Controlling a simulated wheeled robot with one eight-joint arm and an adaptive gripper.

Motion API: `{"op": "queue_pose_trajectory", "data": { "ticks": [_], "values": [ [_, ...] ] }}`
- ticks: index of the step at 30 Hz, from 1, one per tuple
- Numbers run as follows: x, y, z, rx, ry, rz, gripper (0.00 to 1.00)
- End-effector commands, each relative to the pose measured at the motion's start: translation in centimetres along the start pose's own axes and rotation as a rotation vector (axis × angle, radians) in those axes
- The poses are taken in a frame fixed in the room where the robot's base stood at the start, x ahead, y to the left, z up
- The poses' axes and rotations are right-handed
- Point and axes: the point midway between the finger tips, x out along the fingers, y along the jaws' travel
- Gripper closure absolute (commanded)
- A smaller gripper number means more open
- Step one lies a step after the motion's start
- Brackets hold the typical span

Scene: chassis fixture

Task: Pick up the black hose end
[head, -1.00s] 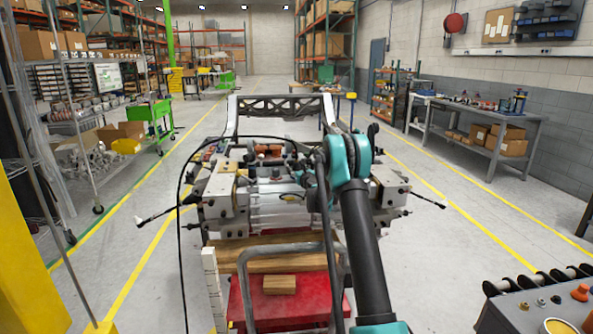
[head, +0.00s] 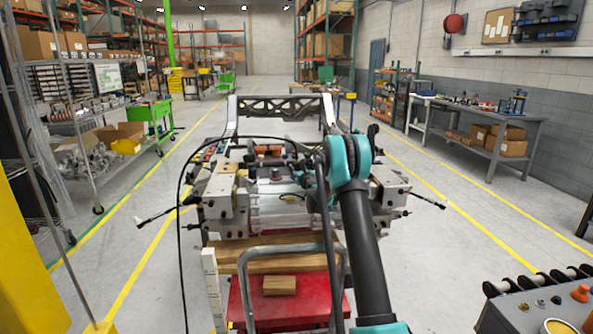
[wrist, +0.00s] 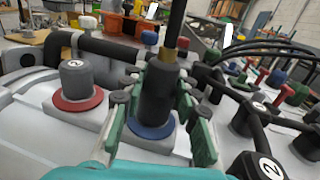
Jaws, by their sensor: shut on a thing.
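The black hose end (wrist: 157,92) stands roughly upright in the middle of the wrist view, with a brass collar (wrist: 168,55) and a dark hose rising above it. Its foot is at a blue ring (wrist: 150,129) on the grey housing; I cannot tell if it is seated there or slightly raised. My gripper (wrist: 157,108) has its teal fingers on both sides of the hose end and is shut on it. In the head view my arm hides the gripper and the hose end.
A grey port with a red ring (wrist: 78,87), marked 2, stands left of the hose end. Black pipes and more fittings (wrist: 257,100) crowd the right side. The chassis (head: 275,205) rests over a red stand (head: 285,305). A control box (head: 545,305) is at lower right; the floor aisles are clear.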

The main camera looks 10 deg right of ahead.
Motion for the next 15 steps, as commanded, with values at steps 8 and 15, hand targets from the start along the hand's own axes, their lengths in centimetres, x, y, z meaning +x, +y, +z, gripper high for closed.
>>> {"op": "queue_pose_trajectory", "data": {
  "ticks": [8, 15],
  "values": [
    [0.0, 0.0, 2.4, 0.0, 0.0, 0.0, 1.0],
    [0.0, 0.0, 8.0, 0.0, 0.0, 0.0, 1.0]
  ]
}}
